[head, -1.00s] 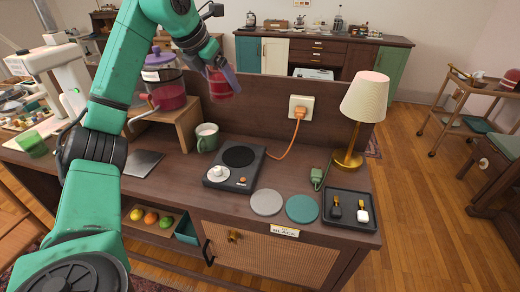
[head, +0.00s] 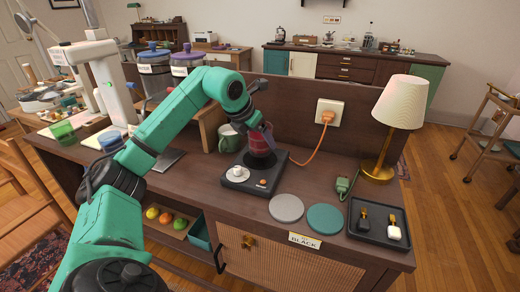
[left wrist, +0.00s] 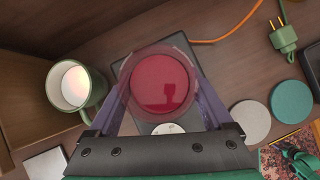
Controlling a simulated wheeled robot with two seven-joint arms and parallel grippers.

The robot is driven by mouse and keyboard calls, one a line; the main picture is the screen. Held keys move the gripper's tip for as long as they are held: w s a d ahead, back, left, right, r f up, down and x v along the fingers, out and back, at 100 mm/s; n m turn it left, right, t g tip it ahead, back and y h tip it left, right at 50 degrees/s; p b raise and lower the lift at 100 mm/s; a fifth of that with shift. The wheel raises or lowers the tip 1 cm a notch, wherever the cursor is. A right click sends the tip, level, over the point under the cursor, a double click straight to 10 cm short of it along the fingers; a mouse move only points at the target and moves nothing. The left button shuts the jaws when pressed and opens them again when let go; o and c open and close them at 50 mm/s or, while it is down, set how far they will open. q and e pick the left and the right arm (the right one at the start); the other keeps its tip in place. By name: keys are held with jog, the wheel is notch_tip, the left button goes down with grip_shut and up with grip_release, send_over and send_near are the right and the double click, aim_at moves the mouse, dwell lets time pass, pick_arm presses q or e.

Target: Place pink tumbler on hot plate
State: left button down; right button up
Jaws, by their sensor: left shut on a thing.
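The pink tumbler (head: 259,145), translucent and red-pink, is upright over the round burner of the hot plate (head: 262,187). My left gripper (head: 266,136) is shut on the tumbler's sides. In the left wrist view the tumbler (left wrist: 160,85) sits between the two purple fingers and hides most of the burner. I cannot tell for sure whether its base touches the burner or hangs just above it.
A green mug (head: 230,139) stands close left of the hot plate. A grey disc (head: 286,208) and a teal disc (head: 325,218) lie to its right. The lamp (head: 378,170), black tray (head: 372,236) and green plug (head: 343,186) are farther right. An orange cord runs to the wall socket (head: 328,112).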

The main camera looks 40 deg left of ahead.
pick_arm(q)
notch_tip(320, 180, down, 2)
jog(key=shift+f, duration=0.15)
jog(key=shift+f+b, duration=0.2)
jog(key=shift+b, duration=0.1)
grip_release()
jog(key=shift+r, duration=0.3)
jog(key=shift+s+r, duration=0.2)
jog(key=shift+r, duration=0.1)
jog(key=v, duration=1.1)
jog(key=shift+p, duration=0.45)
